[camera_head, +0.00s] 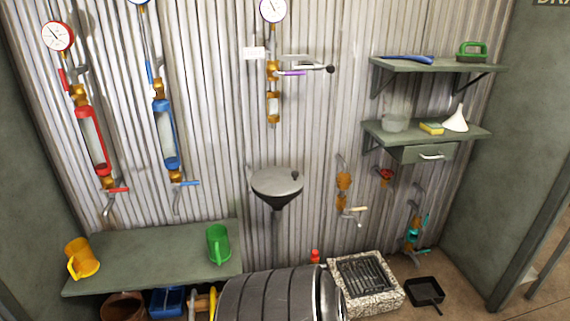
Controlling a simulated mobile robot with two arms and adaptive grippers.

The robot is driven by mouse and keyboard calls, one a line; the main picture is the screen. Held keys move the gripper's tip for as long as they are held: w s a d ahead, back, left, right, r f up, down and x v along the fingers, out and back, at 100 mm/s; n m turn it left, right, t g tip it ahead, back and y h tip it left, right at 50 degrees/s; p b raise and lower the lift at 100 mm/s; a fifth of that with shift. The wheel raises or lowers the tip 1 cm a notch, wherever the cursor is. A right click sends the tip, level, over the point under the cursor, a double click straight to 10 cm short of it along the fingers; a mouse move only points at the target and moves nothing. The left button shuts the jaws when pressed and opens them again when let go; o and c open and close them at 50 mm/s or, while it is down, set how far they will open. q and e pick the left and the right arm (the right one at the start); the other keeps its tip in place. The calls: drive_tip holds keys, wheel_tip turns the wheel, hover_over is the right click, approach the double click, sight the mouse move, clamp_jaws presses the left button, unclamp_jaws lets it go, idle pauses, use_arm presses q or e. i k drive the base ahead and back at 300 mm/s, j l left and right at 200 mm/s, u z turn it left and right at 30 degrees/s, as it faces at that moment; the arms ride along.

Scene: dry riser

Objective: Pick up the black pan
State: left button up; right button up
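The black pan (425,291) is on the brown floor at the lower right. It is square and shallow, with its short handle pointing toward the bottom of the picture. It lies just right of a speckled stone basin (386,302) with a dark grate and appears apart from it. Nothing covers the pan. Neither of my grippers shows in the head view.
A large dark ribbed barrel-like cylinder (270,296) fills the bottom middle. A green bench (150,258) holds a yellow mug (83,259) and a green mug (219,244). Valves (414,235) and shelves (440,64) are on the corrugated wall above the pan. Bare floor lies right of the pan.

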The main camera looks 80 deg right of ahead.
sight(425, 290)
drive_tip(key=k+z, duration=0.15)
drive_tip(key=z, duration=3.85)
drive_tip(key=i+l+u, duration=0.15)
drive_tip(key=i, duration=0.2)
drive_tip(key=i+j, duration=0.05)
